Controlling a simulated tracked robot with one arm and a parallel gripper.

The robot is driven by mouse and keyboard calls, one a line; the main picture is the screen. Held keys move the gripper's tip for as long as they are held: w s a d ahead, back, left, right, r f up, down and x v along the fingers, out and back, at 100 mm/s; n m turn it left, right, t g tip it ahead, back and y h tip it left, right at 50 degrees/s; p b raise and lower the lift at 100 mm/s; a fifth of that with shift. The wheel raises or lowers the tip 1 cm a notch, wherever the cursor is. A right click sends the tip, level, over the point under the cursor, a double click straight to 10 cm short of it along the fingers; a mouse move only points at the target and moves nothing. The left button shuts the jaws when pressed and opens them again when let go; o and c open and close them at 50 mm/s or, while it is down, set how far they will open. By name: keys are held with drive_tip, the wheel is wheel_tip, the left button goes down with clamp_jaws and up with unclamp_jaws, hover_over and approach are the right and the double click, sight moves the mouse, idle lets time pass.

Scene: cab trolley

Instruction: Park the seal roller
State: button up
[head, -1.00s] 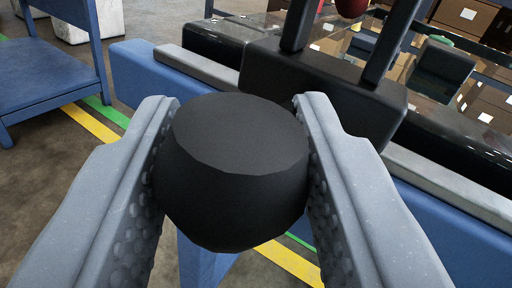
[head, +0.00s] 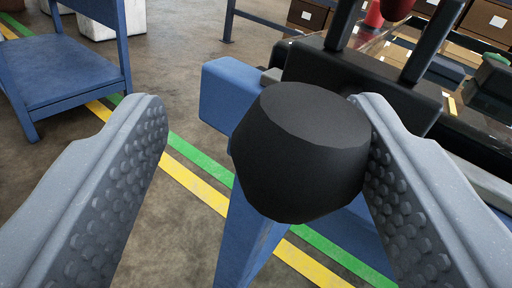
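A black faceted knob (head: 303,150), which may belong to the seal roller, stands at the top of a blue post (head: 248,236). My gripper (head: 258,103) is open, with one grey dimpled finger on each side of the knob. There is a wide gap between the left finger and the knob. The right finger is close against the knob's right side; I cannot tell if they touch. The join between knob and post is hidden under the knob. No other part is clearly recognisable as the seal roller.
A blue frame (head: 227,92) with a black block (head: 350,85) and dark uprights lies behind the knob, reaching right. A blue table (head: 60,72) stands at the left. Yellow (head: 190,178) and green floor lines cross open floor between them. Boxes (head: 475,35) are at the back right.

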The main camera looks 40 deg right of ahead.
drive_tip(key=shift+d, duration=0.3)
drive_tip(key=shift+s, duration=0.1)
drive_tip(key=shift+s, duration=0.25)
drive_tip(key=p+v, duration=0.1)
drive_tip(key=v, duration=1.2)
drive_tip(key=shift+a, duration=0.35)
